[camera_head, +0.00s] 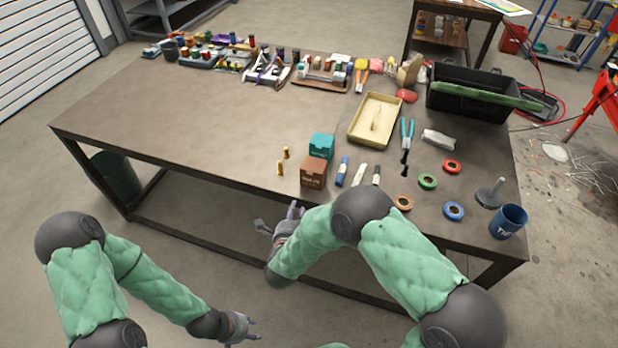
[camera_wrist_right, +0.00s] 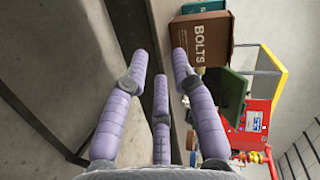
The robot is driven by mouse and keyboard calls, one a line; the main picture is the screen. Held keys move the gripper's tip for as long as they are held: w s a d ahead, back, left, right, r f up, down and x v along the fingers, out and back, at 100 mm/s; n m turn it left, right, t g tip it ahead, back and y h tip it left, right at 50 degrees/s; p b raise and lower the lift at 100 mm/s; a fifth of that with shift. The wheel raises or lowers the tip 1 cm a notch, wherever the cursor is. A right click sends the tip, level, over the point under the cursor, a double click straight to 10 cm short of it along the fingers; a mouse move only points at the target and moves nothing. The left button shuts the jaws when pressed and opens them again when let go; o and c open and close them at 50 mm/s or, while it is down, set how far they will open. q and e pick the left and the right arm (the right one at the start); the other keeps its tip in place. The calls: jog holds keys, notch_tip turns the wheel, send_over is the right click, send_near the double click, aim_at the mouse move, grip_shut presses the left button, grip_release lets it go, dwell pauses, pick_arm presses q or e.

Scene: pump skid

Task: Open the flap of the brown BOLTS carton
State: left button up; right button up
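The brown BOLTS carton (camera_head: 313,173) stands near the table's front edge in the head view, in front of a teal carton (camera_head: 321,146). Its top looks closed. In the right wrist view the BOLTS carton (camera_wrist_right: 203,40) appears turned on its side at the top, with its label facing me. My right gripper (camera_head: 292,210) is at the table's front edge, short of the carton and apart from it. Its fingers (camera_wrist_right: 158,80) are spread, with nothing between them. My left gripper (camera_head: 252,328) hangs low in front of the table, its small fingers apart and empty.
A yellow tray (camera_head: 375,121) and a black toolbox (camera_head: 470,98) are farther back. The table's left middle (camera_head: 190,115) is clear.

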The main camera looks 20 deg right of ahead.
aim_at(311, 175)
notch_tip(311, 175, up, 7)
jog(key=s+m+t+h, duration=0.1)
jog(key=s+m+h, duration=0.25)
jog(key=m, duration=0.25)
jog(key=shift+h, duration=0.45)
jog(key=b+x, duration=0.2)
jog(key=x, duration=0.9)
jog(key=shift+w+f, duration=0.1)
jog(key=shift+w, duration=0.05)
grip_shut()
